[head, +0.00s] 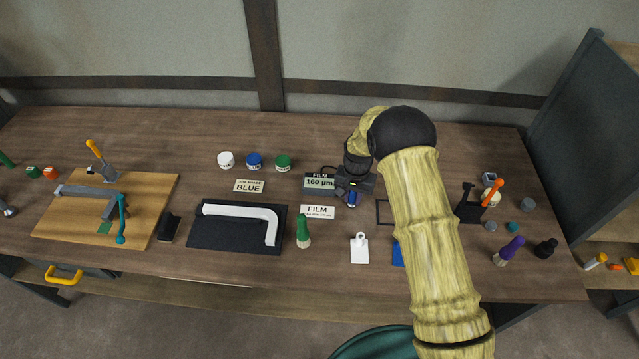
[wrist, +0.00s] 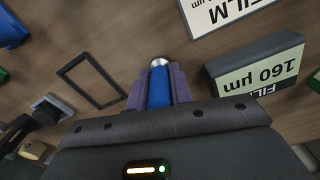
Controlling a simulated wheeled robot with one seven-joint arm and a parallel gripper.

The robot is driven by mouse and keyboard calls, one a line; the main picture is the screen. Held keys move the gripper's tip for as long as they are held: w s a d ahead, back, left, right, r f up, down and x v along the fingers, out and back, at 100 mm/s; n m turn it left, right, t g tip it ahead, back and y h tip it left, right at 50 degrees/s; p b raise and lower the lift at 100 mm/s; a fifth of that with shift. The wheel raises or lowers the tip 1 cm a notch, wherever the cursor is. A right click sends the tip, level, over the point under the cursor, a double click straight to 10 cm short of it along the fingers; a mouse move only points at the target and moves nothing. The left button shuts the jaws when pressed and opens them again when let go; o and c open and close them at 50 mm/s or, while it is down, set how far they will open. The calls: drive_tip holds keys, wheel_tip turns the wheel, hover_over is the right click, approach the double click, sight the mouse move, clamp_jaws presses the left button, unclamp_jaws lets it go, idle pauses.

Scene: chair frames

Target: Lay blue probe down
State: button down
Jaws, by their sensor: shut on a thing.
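The blue probe (head: 352,199) is between the fingers of my gripper (head: 355,188), over the middle of the table. In the wrist view the probe (wrist: 160,87) has a blue body and a rounded silver tip pointing away from the palm. My gripper (wrist: 160,90) is shut on it, with a purple-grey finger on each side. The probe's rear end is hidden by the gripper. A black rectangular outline (wrist: 90,80) lies on the table beside the gripper; it also shows in the head view (head: 378,212), partly behind my arm. How high the probe is above the table I cannot tell.
The film gauge reading 160 µm (head: 319,183) stands close left of the gripper. A black holder (head: 470,210) stands right of my arm. Table inside the outline is bare.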

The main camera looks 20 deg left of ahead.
drive_tip(key=c, duration=1.2)
unclamp_jaws()
drive_tip(key=shift+o, duration=0.2)
wheel_tip(320, 180, up, 17)
drive_tip(key=b, duration=0.3)
drive_tip(key=shift+r+b, duration=0.15)
drive_tip(key=shift+b, duration=0.2)
drive_tip(key=shift+d, duration=0.1)
drive_tip(key=s+d+r+t, duration=0.15)
drive_tip(key=s+d, duration=0.25)
drive_tip(key=d, duration=0.4)
drive_tip(key=s+d+r, duration=0.2)
drive_tip(key=s+d, duration=0.1)
drive_tip(key=d, duration=0.5)
drive_tip(key=s+d+t, duration=0.1)
drive_tip(key=s+d, duration=1)
drive_tip(key=s, duration=0.4)
drive_tip(key=shift+f, duration=0.15)
